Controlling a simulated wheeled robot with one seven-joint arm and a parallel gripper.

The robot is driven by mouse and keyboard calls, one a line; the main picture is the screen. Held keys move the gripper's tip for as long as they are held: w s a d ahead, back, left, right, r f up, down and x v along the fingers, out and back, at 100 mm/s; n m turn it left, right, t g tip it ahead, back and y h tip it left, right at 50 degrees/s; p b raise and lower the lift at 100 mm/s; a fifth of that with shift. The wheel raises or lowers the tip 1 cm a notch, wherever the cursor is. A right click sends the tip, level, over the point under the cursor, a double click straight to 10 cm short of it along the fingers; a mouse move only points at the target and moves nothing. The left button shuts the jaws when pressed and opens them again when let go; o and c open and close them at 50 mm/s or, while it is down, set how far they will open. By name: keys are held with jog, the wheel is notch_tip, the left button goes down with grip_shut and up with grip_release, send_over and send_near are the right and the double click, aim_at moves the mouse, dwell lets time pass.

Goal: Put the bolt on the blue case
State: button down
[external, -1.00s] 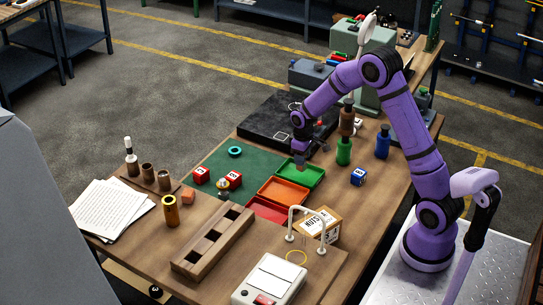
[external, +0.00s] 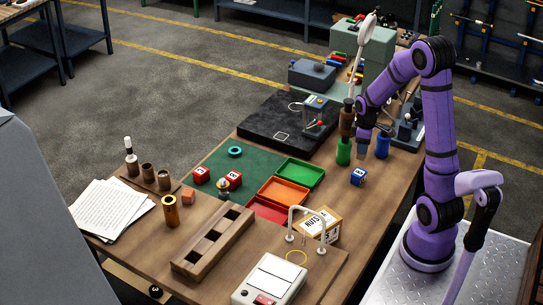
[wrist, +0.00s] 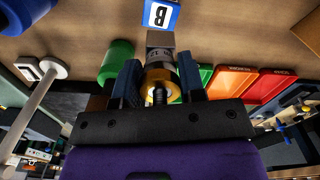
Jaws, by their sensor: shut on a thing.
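My gripper (external: 363,146) is shut on the bolt (wrist: 160,38) and holds it above the table. In the wrist view, the gripper (wrist: 159,78) has its two fingers on either side of the bolt. The bolt's grey, blocky end points away from me; a yellow ring shows between the fingers. The blue case (external: 358,177) is a small blue cube with a white label on the wooden table, below the gripper. It also shows in the wrist view (wrist: 160,14), just beyond the bolt's end, apart from it.
A green cylinder (external: 343,152) stands left of my gripper and a dark blue one (external: 382,143) to the right. Green (external: 312,169), orange (external: 299,190) and red trays lie left of the blue case. The table around the case is clear.

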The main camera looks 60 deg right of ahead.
aim_at(361, 160)
jog(key=shift+f, duration=3.25)
jog(key=c, duration=0.7)
grip_release()
jog(key=shift+f, duration=0.15)
notch_tip(361, 160, up, 11)
jog(key=shift+r, duration=0.2)
jog(key=shift+a+r, duration=0.15)
jog(key=shift+r, duration=0.4)
jog(key=s+a+r+t, duration=0.1)
jog(key=a+r, duration=0.6)
jog(key=a, duration=0.1)
jog(key=s+a+r+m+t, duration=0.1)
jog(key=s+a+r, duration=0.2)
jog(key=s+a, duration=0.2)
jog(key=s+a+r+m+t, duration=0.1)
jog(key=s+a+r, duration=0.2)
jog(key=s+a, duration=0.2)
jog(key=s+a+r+m+t, duration=0.1)
jog(key=s+a+r+t, duration=0.1)
jog(key=s+a, duration=0.3)
jog(key=shift+a+r, duration=0.7)
